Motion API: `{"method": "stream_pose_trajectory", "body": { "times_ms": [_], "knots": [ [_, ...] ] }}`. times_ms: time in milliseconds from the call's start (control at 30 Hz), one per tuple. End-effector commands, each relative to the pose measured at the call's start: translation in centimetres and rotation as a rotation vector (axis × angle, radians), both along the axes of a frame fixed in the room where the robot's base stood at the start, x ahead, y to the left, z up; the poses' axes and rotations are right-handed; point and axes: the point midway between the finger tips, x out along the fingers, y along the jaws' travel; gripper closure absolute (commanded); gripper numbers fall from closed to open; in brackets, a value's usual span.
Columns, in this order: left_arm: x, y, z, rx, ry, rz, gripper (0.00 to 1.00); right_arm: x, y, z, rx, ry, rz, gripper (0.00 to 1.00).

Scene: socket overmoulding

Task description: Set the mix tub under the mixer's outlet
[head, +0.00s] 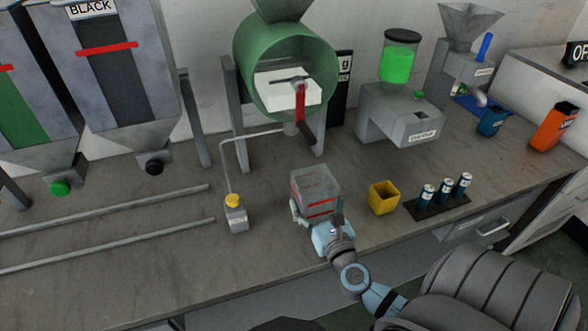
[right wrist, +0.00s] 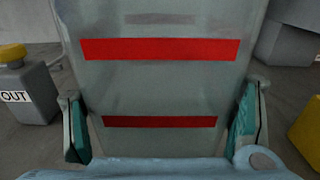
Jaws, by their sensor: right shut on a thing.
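The mix tub (head: 316,184) is a clear grey box with red bands, upright in front of the mixer. My right gripper (head: 316,213) is shut on it from the front. In the right wrist view the tub (right wrist: 160,85) fills the middle, with a finger of my right gripper (right wrist: 160,130) on each side. The mixer (head: 250,62) is a green drum on grey legs at the back. Its outlet (head: 291,128) is low at its front, behind the tub and a little left of it. Whether the tub touches the bench cannot be told. My left gripper is not in view.
A button box with a yellow top (head: 235,212) stands left of the tub, also in the right wrist view (right wrist: 27,85). A yellow bin (head: 383,198) and a black rack (head: 437,207) with 3 dark cylinders stand to the right. Two rails (head: 110,245) lie at left.

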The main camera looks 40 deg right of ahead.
Motion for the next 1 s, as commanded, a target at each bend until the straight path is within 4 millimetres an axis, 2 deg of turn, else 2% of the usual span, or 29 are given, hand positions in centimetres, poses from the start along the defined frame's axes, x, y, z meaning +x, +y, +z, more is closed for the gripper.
{"method": "stream_pose_trajectory", "body": {
  "times_ms": [200, 300, 400, 567, 600, 700, 1000],
  "knots": [
    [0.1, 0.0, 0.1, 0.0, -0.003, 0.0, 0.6, 8.1, -2.6, 0.2, -0.001, -0.006, 0.003, 0.53],
    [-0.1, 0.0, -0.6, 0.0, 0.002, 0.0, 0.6, 11.3, -3.7, -0.1, 0.0, -0.004, 0.003, 0.53],
    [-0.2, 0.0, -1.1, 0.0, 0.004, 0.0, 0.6, 13.3, -4.4, -0.1, 0.0, -0.003, 0.005, 0.53],
    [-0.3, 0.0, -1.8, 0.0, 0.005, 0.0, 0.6, 15.2, -5.1, -0.3, -0.001, -0.003, 0.006, 0.53],
    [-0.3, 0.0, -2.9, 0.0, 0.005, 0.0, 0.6, 15.1, -5.0, -1.6, 0.001, -0.001, 0.006, 0.53],
    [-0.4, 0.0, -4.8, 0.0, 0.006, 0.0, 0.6, 15.0, -5.0, -3.8, 0.0, 0.0, 0.007, 0.53],
    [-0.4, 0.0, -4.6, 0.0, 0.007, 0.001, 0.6, 15.0, -5.0, -3.6, 0.0, -0.001, 0.007, 0.53]
  ]
}}
